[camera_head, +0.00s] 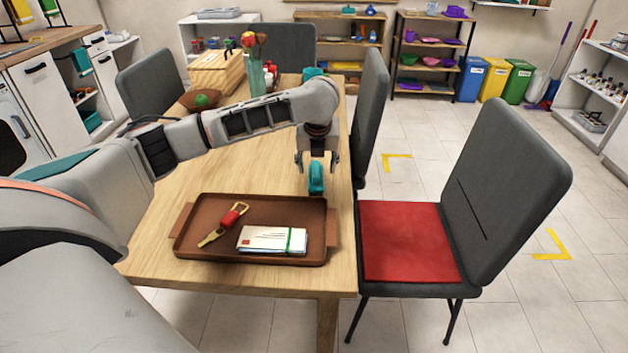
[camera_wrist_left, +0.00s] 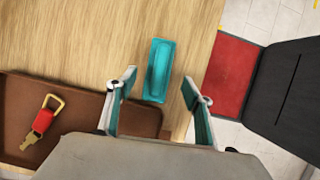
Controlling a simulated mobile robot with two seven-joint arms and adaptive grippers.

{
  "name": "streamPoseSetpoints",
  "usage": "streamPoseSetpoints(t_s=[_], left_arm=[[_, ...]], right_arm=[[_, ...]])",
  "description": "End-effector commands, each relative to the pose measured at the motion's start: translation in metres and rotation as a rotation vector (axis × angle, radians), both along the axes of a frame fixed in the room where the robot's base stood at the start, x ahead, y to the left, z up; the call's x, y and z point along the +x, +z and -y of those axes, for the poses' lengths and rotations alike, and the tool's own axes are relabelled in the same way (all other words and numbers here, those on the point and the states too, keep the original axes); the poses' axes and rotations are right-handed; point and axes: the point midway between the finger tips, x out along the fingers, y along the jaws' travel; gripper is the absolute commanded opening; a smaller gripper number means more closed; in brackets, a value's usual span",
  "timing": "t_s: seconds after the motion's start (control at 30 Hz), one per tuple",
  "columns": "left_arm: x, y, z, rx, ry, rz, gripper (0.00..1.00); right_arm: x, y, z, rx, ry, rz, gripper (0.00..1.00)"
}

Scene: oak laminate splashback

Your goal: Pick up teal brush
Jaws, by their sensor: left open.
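The teal brush (camera_head: 316,180) lies on the wooden table near its right edge, just behind the tray's back right corner. It also shows in the left wrist view (camera_wrist_left: 158,70) as a long teal block with a raised middle. My left gripper (camera_head: 317,167) is open and points down over the brush. In the left wrist view the fingers of my left gripper (camera_wrist_left: 159,80) are apart, with the brush between and ahead of their tips; neither finger appears to touch it. My right gripper is not in view.
A brown tray (camera_head: 190,247) holds a key with a red tag (camera_head: 232,217) and banded envelopes (camera_head: 265,239). A grey chair with a red seat (camera_head: 407,242) stands beside the table (camera_head: 160,222). A vase of flowers (camera_head: 257,81) and a wooden box (camera_head: 217,73) stand farther back.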

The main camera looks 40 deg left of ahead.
Motion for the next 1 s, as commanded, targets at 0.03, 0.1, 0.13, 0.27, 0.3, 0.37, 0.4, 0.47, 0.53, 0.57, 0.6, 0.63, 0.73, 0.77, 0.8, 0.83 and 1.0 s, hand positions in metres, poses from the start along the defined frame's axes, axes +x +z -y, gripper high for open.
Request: streamPoseSetpoints(t_s=[0.03, 0.1, 0.13, 0.27, 0.3, 0.37, 0.4, 0.47, 0.53, 0.57, 0.6, 0.63, 0.73, 0.77, 0.8, 0.83, 1.0], left_arm=[[0.001, -0.009, -0.001, 0.0, 0.001, -0.004, 0.51], [0.002, -0.012, -0.002, -0.001, 0.001, -0.002, 0.51], [0.003, -0.013, -0.002, -0.001, 0.001, -0.002, 0.51], [0.006, -0.03, -0.007, 0.0, 0.001, -0.006, 0.51], [0.007, -0.037, -0.008, 0.001, 0.001, -0.008, 0.51], [0.01, -0.047, -0.011, 0.0, 0.002, -0.008, 0.51], [0.012, -0.052, -0.012, 0.0, 0.002, -0.008, 0.51], [0.014, -0.056, -0.013, 0.0, 0.001, -0.007, 0.51], [0.016, -0.057, -0.014, -0.001, 0.0, -0.003, 0.51], [0.016, -0.057, -0.014, -0.001, 0.0, -0.002, 0.51], [0.017, -0.055, -0.014, -0.001, 0.0, 0.001, 0.51], [0.017, -0.054, -0.014, 0.0, 0.001, 0.002, 0.51], [0.017, -0.053, -0.014, -0.001, 0.0, 0.003, 0.51], [0.017, -0.053, -0.014, 0.0, 0.001, 0.002, 0.44], [0.017, -0.053, -0.014, 0.0, 0.001, 0.002, 0.33], [0.017, -0.053, -0.014, 0.0, 0.001, 0.002, 0.25], [0.017, -0.053, -0.014, 0.0, 0.001, 0.002, 0.08]], right_arm=[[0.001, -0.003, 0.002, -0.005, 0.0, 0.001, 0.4], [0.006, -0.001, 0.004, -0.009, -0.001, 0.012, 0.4], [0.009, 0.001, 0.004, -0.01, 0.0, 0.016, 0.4], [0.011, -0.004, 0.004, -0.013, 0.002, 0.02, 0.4], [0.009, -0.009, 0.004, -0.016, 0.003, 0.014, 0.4], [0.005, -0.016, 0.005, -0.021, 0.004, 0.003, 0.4], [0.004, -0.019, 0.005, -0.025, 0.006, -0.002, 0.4], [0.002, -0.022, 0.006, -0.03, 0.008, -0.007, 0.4], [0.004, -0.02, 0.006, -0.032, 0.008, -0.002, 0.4], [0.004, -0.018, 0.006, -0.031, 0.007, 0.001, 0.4], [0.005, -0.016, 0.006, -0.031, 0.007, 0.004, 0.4], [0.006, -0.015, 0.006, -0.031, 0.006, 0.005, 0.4], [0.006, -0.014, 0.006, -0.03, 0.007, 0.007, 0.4], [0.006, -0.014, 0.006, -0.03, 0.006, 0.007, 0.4], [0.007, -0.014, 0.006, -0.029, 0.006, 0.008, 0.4], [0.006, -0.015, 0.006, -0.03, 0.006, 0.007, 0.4], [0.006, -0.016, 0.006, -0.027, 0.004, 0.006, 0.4]])
